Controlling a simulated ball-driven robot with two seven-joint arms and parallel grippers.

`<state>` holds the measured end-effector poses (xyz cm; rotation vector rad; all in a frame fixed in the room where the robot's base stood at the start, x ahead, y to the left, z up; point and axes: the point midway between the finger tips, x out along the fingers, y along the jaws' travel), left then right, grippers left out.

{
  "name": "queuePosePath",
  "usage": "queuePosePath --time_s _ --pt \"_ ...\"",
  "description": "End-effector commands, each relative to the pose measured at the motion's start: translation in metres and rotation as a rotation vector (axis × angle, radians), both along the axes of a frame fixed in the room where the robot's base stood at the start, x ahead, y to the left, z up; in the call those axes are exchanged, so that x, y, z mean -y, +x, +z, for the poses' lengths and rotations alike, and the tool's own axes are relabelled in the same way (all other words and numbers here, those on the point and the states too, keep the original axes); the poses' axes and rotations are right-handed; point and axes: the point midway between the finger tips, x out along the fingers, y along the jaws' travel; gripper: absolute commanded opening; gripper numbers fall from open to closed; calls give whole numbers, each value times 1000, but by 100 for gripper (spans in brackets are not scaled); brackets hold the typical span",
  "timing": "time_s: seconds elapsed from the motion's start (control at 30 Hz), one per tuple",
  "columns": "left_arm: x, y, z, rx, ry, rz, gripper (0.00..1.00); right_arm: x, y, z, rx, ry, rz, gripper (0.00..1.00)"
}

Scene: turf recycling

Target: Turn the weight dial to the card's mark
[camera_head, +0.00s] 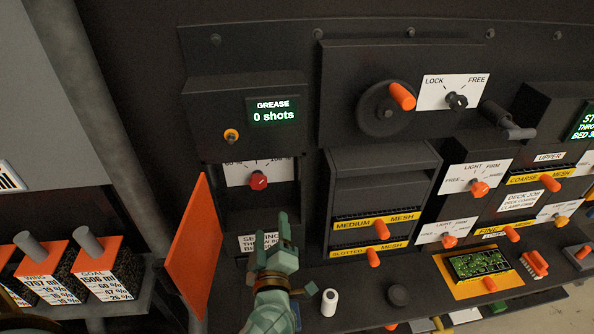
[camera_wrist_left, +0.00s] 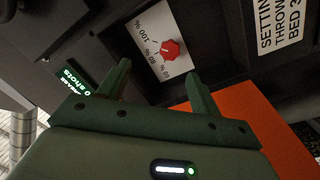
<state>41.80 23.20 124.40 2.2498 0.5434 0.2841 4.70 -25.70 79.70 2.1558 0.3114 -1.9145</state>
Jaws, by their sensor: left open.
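The dial, a red knob (camera_head: 258,181) on a white scale plate, sits in a dark recess under the grease display. In the left wrist view the red knob (camera_wrist_left: 172,49) is near the top centre, beside percent marks up to 100 %. I cannot tell exactly which mark it points at. The white setting card (camera_head: 260,243) is below the dial, partly hidden behind my left gripper (camera_head: 271,236). It also shows at the upper right of the left wrist view (camera_wrist_left: 282,22), its text cut off. My left gripper is open and empty, below and apart from the knob. My right gripper is out of view.
An orange panel (camera_head: 194,246) stands upright left of the recess. A white cylinder (camera_head: 329,302) and a dark round knob (camera_head: 398,295) are on the ledge to the right. The grease display (camera_head: 273,111) reads 0 shots. Labelled weight blocks (camera_head: 104,270) stand at the left.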

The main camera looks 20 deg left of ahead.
Motion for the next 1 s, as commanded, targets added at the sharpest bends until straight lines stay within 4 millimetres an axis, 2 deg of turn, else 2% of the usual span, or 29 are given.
queuePosePath --time_s 0.13,0.27,0.4,0.47,0.73,0.9,1.0 --pt "-11 -5 -8 -54 17 65 64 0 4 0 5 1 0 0" --pt "-17 4 -6 -63 41 65 64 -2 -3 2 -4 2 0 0" --pt "-31 27 -5 -61 41 65 64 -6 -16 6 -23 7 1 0" --pt "-39 40 -5 -61 44 65 64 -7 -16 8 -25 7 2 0" --pt "-74 98 -6 -62 42 64 64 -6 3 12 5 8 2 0" --pt "-89 122 -8 -62 41 64 64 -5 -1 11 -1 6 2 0" --pt "-94 129 -8 -62 41 62 64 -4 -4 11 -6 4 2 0"
